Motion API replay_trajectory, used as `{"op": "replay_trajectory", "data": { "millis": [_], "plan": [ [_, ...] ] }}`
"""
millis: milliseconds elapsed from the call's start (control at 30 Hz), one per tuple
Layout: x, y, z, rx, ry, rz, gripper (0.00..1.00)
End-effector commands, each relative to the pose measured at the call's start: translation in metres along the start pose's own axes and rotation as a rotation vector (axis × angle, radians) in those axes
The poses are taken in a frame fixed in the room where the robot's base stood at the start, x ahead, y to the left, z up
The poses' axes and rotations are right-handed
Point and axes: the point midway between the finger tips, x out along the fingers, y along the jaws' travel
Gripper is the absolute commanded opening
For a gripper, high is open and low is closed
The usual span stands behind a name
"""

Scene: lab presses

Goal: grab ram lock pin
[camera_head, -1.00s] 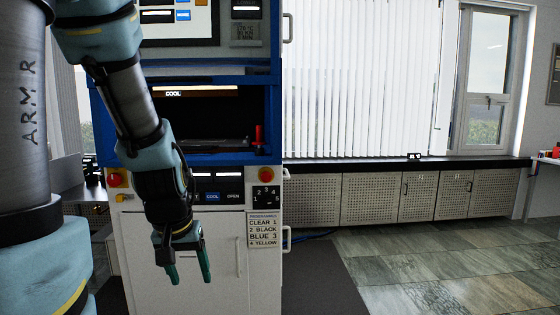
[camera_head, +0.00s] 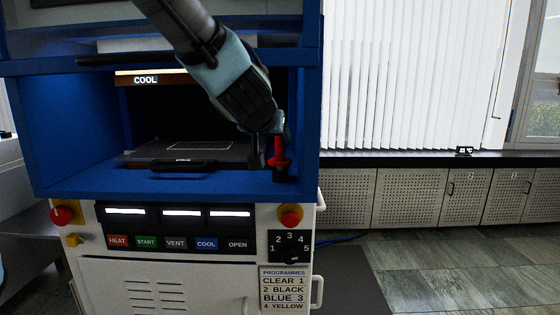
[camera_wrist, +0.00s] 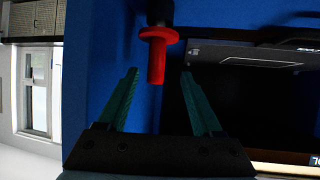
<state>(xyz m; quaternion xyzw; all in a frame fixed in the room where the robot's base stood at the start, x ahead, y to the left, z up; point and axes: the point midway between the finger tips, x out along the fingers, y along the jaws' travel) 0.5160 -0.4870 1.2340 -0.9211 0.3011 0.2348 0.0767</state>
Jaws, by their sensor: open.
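The ram lock pin (camera_head: 279,152) is red with a round flange and stands upright in a dark socket at the right front of the blue press chamber. In the wrist view the red pin (camera_wrist: 157,58) lies between the green fingers, near their tips, with its flange and dark socket beyond them. My gripper (camera_wrist: 158,72) is open, one finger on each side of the pin, with visible gaps. In the head view my gripper (camera_head: 270,135) is at the pin's upper part, and its fingers are mostly hidden by the wrist.
The blue chamber wall (camera_head: 70,135) and right post enclose the space closely. A dark plate with a handle (camera_head: 183,166) lies inside, left of the pin. Below are the control panel buttons, a red knob (camera_head: 291,216) and a programme dial (camera_head: 290,246).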

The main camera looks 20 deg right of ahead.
Motion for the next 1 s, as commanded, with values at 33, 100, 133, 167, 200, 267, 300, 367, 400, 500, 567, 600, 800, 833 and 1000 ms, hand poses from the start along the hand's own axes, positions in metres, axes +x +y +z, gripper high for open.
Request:
{"op": "replay_trajectory", "data": {
  "millis": [33,100,133,167,200,267,300,367,400,500,567,600,800,833,1000],
  "plan": [
    [0.005,0.0,0.002,0.0,-0.001,0.0,0.67],
    [0.009,0.0,0.001,0.002,-0.001,0.0,0.67],
    [0.01,0.001,0.001,0.002,-0.001,0.001,0.67],
    [0.013,0.001,0.001,0.002,-0.001,0.001,0.67],
    [0.017,0.002,0.002,0.002,-0.001,0.001,0.67],
    [0.026,0.003,0.004,0.001,-0.003,0.0,0.67],
    [0.033,0.003,0.003,0.002,-0.002,0.0,0.67],
    [0.042,0.004,0.004,0.001,-0.003,-0.001,0.67],
    [0.048,0.004,0.003,0.001,-0.001,-0.001,0.67],
    [0.057,0.004,0.003,0.0,-0.001,-0.001,0.67],
    [0.059,0.004,0.001,0.0,0.0,0.0,0.67],
    [0.06,0.004,0.001,0.0,0.0,0.0,0.67],
    [0.06,0.004,0.001,0.0,0.0,0.0,0.66],
    [0.06,0.004,0.001,0.0,-0.001,0.0,0.63],
    [0.06,0.004,0.001,0.0,-0.001,0.0,0.43]
  ]
}}
